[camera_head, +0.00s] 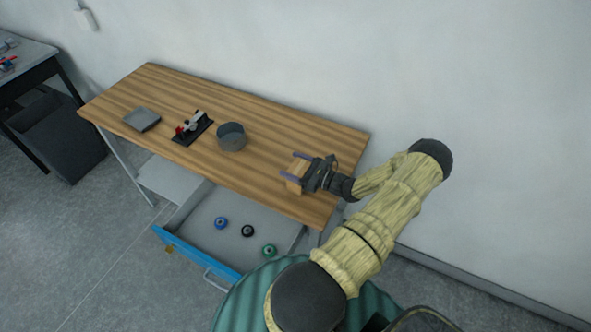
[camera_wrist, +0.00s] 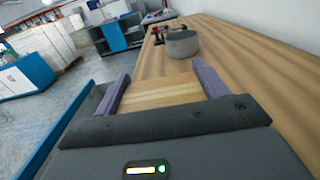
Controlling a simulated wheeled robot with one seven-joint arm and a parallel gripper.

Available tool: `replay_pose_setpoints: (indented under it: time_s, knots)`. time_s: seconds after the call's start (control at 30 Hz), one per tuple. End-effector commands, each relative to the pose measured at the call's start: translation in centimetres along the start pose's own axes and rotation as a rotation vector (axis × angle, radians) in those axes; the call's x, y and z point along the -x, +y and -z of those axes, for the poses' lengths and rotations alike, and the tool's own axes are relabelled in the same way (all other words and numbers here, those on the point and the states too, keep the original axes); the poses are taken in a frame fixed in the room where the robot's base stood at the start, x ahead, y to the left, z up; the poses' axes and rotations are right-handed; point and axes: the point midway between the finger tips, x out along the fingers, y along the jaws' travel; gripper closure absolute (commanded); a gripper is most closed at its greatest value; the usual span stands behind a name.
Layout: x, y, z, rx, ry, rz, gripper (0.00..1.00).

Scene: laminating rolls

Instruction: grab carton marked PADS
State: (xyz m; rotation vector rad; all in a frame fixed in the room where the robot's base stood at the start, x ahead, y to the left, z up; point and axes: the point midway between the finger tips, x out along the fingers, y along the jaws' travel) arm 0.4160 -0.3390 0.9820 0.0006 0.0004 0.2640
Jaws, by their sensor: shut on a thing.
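A tan box-shaped carton (camera_head: 294,178) is at the right end of the wooden table, between the fingers of my gripper (camera_head: 292,168). In the wrist view the carton (camera_wrist: 160,93) fills the space between the two purple fingers of my gripper (camera_wrist: 160,85), which is shut on it. No PADS marking is readable in either view. I cannot tell whether the carton rests on the tabletop or is just above it.
The wooden table (camera_head: 262,109) also holds a grey round container (camera_head: 231,137), a black device with red parts (camera_head: 193,127) and a grey tray (camera_head: 142,119). Below, an open blue-fronted drawer (camera_head: 195,254) holds three rolls, blue, black and green. A wall stands behind.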

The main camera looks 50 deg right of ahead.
Motion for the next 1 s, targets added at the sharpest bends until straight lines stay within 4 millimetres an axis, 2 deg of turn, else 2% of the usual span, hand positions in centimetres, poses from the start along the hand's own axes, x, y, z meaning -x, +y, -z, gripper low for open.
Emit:
replay_pose_setpoints:
  time_s: [0.17,0.4,0.6,0.73,1.0]
  knots:
    - [0.1,0.0,-1.9,0.002,-0.002,0.000,0.60]
    - [0.0,0.0,-5.9,0.005,-0.001,-0.001,0.60]
    - [0.0,0.0,-8.6,0.003,-0.002,0.000,0.60]
    - [0.0,0.0,-9.4,0.001,-0.001,-0.001,0.60]
    - [0.0,0.0,-9.6,0.000,-0.001,-0.001,0.60]
